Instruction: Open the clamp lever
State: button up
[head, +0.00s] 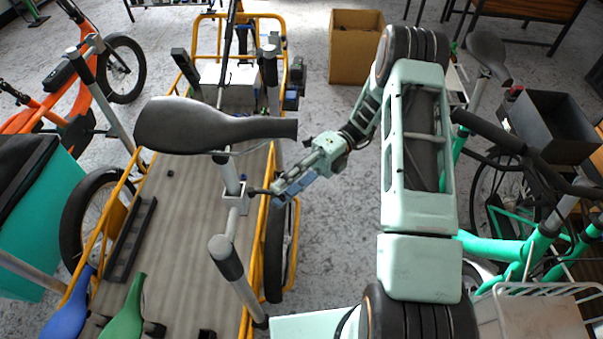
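My gripper (268,192) reaches in from the right, beside the seat post of the yellow-framed cargo bike and below its dark saddle (210,125). A square clamp collar (234,190) sits around the silver seat post (230,172). A small dark piece, apparently the clamp lever (253,192), sticks out from the collar to the right. The gripper's tips are at or very close to its outer end. I cannot tell whether they touch it. The fingers are too small to show whether they are open or shut.
The bike's wooden cargo bed (180,220) lies below and left. A yellow frame rail (262,240) and a wheel (283,250) are below the gripper. A second post (226,258) stands in front. A green bike (515,245) is at right, a cardboard box (352,50) behind.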

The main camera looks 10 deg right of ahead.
jog(key=v, duration=1)
dwell(0.4)
